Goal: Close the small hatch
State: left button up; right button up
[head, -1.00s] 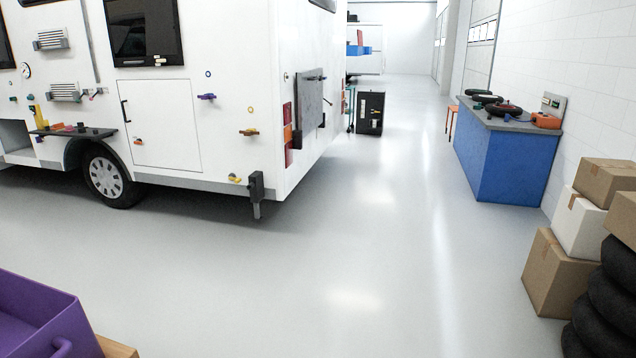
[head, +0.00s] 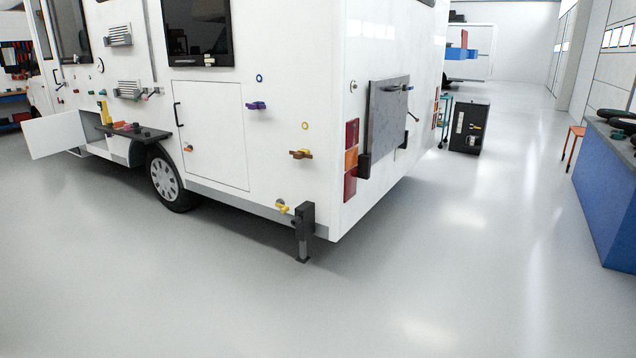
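The small hatch (head: 55,134) is a white panel low on the side of the white motorhome (head: 290,90), at the left of the head view. It stands swung open, sticking out to the left from a dark low opening (head: 92,130). A larger white hatch (head: 212,135) with a black handle, further right behind the wheel, looks flush with the wall. Neither of my grippers shows in the head view.
A dark shelf (head: 140,133) with small items juts out above the wheel (head: 165,180). A black corner leg (head: 303,228) reaches down at the rear. A blue workbench (head: 605,185) stands right. The grey floor in front is clear.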

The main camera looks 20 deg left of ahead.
aim_at(52, 134)
jog(key=i+j+u, duration=0.25)
jog(key=u, duration=0.15)
jog(key=i+j+u, duration=0.1)
jog(key=i+u, duration=0.6)
jog(key=u, duration=0.15)
jog(key=i+l+u, duration=0.1)
jog(key=i+u, duration=0.3)
jog(key=i+l+u, duration=0.15)
jog(key=u, duration=0.25)
jog(key=i+u, duration=0.4)
jog(key=i, duration=10.9)
jog(key=i+j+z, duration=0.2)
jog(key=i+z, duration=0.2)
jog(key=i+j+z, duration=0.25)
jog(key=z, duration=0.15)
